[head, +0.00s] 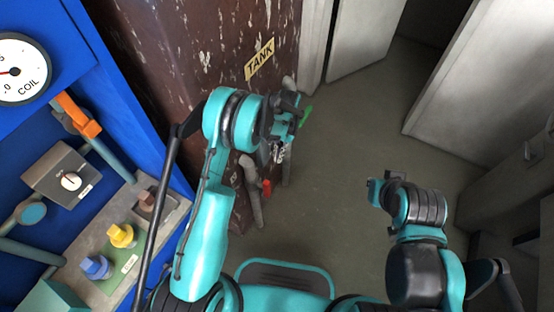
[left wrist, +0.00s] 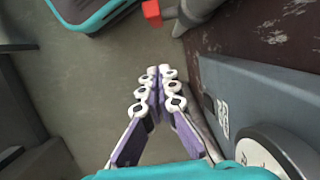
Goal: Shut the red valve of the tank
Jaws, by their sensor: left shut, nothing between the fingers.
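The tank (head: 175,45) is a rusty brown block with a yellow TANK label (head: 259,58). A grey pipe (head: 252,190) on its side carries a small red valve handle (head: 267,188). In the left wrist view the red handle (left wrist: 152,12) shows at the top edge beside the pipe (left wrist: 200,12). My left gripper (head: 278,153) is beside the tank, above the red handle in the head view. Its fingertips (left wrist: 160,73) are together, empty and apart from the handle. My right gripper (head: 384,186) is away to the right over the floor; its fingers are not clear.
A green handle (head: 305,115) shows just beyond my left gripper. A grey box with a round dial (left wrist: 270,150) is close to the fingers in the left wrist view. A blue panel (head: 60,150) with knobs and an orange handle (head: 78,115) stands left. Floor (head: 335,150) is clear.

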